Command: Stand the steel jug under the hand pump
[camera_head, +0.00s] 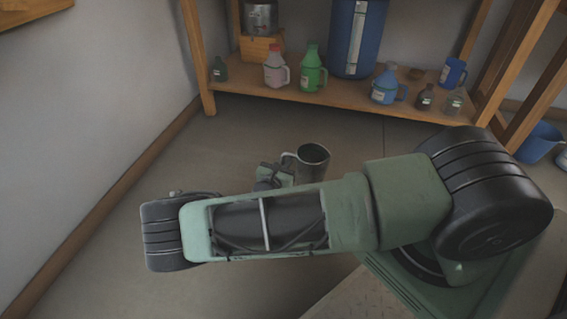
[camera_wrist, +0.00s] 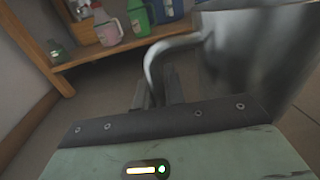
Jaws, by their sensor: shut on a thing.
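The steel jug (camera_head: 313,160) is a grey metal vessel with an open top and a side handle, held up in front of the shelf in the head view. In the wrist view the jug (camera_wrist: 262,55) fills the upper right, and its curved handle (camera_wrist: 172,45) comes down between my gripper's fingers. My gripper (camera_wrist: 158,88) is shut on the handle. In the head view my gripper is just left of the jug, and my arm partly hides the jug's lower part. I cannot make out a hand pump for certain in either view.
A wooden shelf (camera_head: 340,98) at the back holds a pink jug (camera_head: 276,67), a green jug (camera_head: 313,70), a blue jug (camera_head: 385,85), a tall blue container (camera_head: 340,40) and small bottles. A blue bucket (camera_head: 538,142) stands at right. The floor (camera_head: 240,135) before the shelf is clear.

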